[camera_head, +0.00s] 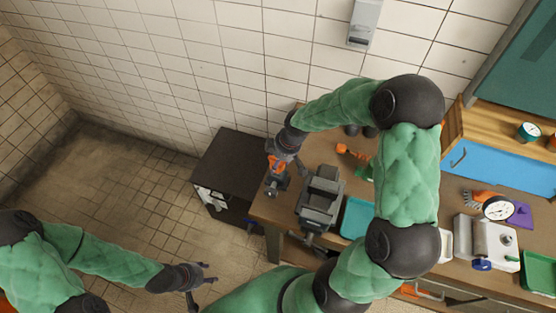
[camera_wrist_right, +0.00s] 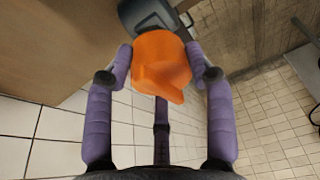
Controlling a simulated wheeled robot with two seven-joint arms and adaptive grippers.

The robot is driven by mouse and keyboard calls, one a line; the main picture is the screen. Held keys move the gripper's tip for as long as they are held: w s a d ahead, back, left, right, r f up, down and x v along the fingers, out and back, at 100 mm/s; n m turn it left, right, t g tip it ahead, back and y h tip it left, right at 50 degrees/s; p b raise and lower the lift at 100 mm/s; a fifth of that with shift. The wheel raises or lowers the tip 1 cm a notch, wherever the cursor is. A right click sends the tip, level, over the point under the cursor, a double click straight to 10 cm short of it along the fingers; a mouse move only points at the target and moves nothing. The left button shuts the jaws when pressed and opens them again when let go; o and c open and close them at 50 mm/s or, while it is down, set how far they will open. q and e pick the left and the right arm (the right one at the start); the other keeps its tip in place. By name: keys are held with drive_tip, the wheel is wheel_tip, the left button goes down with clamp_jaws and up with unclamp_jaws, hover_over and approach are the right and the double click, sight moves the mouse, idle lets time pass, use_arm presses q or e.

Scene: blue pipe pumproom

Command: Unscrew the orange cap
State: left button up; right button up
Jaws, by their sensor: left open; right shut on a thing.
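The orange cap (camera_wrist_right: 160,65) sits between the two purple fingers of my right gripper (camera_wrist_right: 161,62) in the right wrist view, touched on both sides. A dark grey part (camera_wrist_right: 143,14) shows just behind the cap; I cannot tell whether the cap is still joined to it. In the head view my right gripper (camera_head: 276,178) is at the workbench's left end, beside the grey vise (camera_head: 320,198), with a bit of orange at its fingers. My left gripper (camera_head: 200,284) is open and empty over the floor at the lower left.
The wooden workbench (camera_head: 262,208) carries a teal tray (camera_head: 356,217), an orange-handled tool (camera_head: 350,152), a gauge (camera_head: 497,208) and a green tray (camera_head: 540,272). A dark cabinet (camera_head: 232,160) stands left of the bench. The tiled floor (camera_head: 120,180) at left is clear.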

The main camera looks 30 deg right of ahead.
drive_tip(key=shift+r+p, duration=0.5)
drive_tip(key=shift+r, duration=0.25)
drive_tip(key=shift+r+p, duration=1.85)
drive_tip(key=shift+r, duration=0.95)
